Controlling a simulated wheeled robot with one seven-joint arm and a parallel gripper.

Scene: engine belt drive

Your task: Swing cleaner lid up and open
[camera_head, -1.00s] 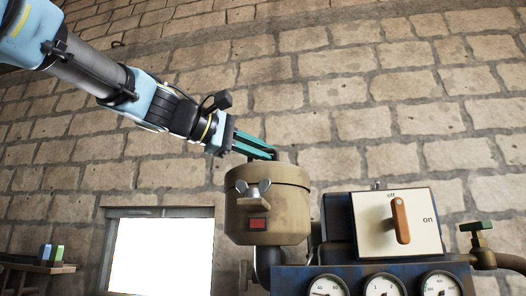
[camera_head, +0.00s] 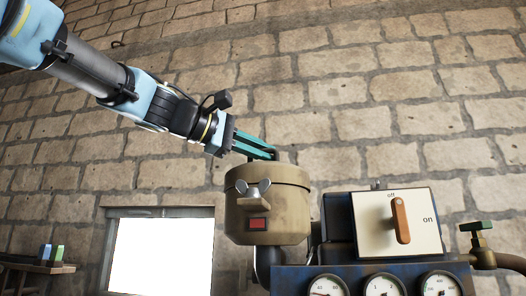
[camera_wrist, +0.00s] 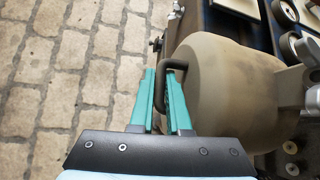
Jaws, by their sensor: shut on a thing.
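The tan cleaner (camera_head: 267,222) is a round pot with a wing nut (camera_head: 251,188) and a red patch on its front. Its lid (camera_head: 268,176) is down on the body. A dark bent handle stands on the lid top and shows in the wrist view (camera_wrist: 185,66). My gripper (camera_head: 272,154) reaches in from the upper left, its teal fingers at the handle. In the wrist view the fingers (camera_wrist: 164,72) are close together, shut on the handle beside the lid's top face (camera_wrist: 215,90).
Right of the cleaner is a blue engine block with an off/on switch panel (camera_head: 397,222) and several gauges (camera_head: 383,286). A brick wall stands behind. A small table (camera_head: 36,266) is at lower left.

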